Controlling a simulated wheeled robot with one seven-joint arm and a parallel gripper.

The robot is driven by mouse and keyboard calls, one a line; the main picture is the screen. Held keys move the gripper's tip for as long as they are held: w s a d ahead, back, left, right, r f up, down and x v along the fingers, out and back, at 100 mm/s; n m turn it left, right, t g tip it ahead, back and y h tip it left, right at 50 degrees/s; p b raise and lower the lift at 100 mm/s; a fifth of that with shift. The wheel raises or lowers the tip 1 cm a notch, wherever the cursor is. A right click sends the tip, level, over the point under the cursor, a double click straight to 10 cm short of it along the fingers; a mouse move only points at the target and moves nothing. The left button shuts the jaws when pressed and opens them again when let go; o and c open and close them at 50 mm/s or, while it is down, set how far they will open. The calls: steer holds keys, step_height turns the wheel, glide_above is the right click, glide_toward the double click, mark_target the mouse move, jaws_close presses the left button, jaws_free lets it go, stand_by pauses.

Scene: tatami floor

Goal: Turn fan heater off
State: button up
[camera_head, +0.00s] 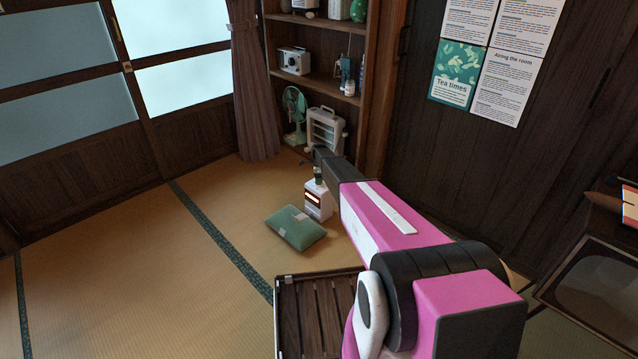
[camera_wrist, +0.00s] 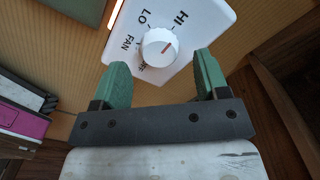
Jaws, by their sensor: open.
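The fan heater (camera_head: 318,202) is a small white box on the tatami, with a glowing orange slot on its front. HI, LO and FAN labels are readable; another label by the knob is partly hidden. My gripper (camera_wrist: 161,60) is open, its green fingers on either side of the knob's near edge, with gaps to it. In the head view my gripper (camera_head: 318,174) is above the heater, small and partly hidden.
A green cushion (camera_head: 295,228) lies just left of the heater. A wooden shelf (camera_head: 325,85) stands behind, with a green fan (camera_head: 294,108) and another heater (camera_head: 325,130) at its bottom. A slatted wooden piece (camera_head: 289,310) is nearer. Open tatami lies to the left.

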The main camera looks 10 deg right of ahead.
steer(key=shift+f, duration=1.4)
steer(key=shift+c, duration=0.3)
steer(key=c, duration=0.9)
